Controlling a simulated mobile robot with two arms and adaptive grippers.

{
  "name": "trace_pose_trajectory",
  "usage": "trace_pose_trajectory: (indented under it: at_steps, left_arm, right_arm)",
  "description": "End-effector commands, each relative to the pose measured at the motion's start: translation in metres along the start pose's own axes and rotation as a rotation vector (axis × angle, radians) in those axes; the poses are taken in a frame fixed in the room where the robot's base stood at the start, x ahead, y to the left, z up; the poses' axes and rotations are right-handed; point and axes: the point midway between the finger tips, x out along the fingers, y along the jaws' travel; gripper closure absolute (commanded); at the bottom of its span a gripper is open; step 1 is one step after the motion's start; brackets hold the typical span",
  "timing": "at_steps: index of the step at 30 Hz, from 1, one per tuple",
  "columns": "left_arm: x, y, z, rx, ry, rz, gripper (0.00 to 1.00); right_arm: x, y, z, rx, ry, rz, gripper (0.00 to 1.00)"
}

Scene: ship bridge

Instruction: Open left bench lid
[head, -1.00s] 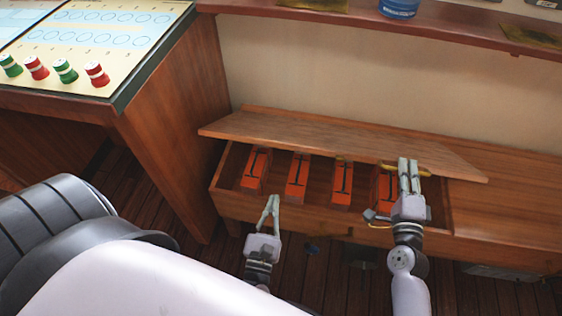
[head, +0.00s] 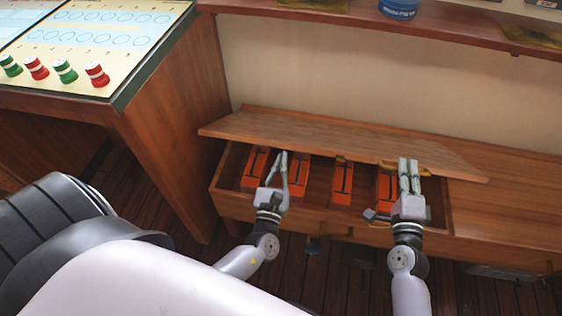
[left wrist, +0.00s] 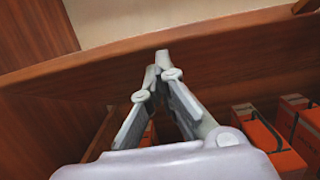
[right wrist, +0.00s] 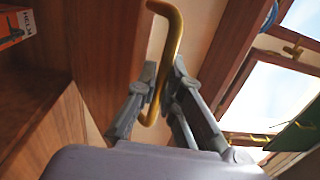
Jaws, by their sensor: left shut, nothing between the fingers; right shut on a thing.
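The left bench lid (head: 300,132) is a long wooden panel, raised at its front edge and tilted, with the bench box (head: 330,212) showing beneath it. My right gripper (head: 408,162) is shut on the brass handle (right wrist: 172,50) at the lid's right part. My left gripper (head: 284,154) is shut and empty, with its fingertips close to the lid's front edge left of the middle. In the left wrist view the fingertips (left wrist: 160,60) overlap the lid edge (left wrist: 235,42); I cannot tell whether they touch it.
Several orange boxes (head: 342,183) lie inside the bench box. A wooden chart desk (head: 170,130) stands close on the left, with red and green pieces on top. A shelf (head: 450,32) runs along the wall above. The bench top (head: 510,205) to the right is clear.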

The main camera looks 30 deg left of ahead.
Motion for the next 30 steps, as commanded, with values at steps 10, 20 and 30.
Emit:
trace_pose_trajectory:
  at_steps: [10,20,30]
  left_arm:
    - [0.015,0.000,0.019,0.000,-0.005,0.000,1.00]
    - [0.018,0.002,0.023,0.001,-0.014,0.007,1.00]
    - [0.018,0.002,0.023,0.000,-0.016,0.006,1.00]
  right_arm:
    - [0.000,-0.002,-0.001,-0.003,0.002,-0.005,1.00]
    - [-0.003,0.004,0.000,-0.003,-0.001,0.010,0.85]
    - [-0.002,0.005,0.000,-0.002,-0.002,0.011,0.71]
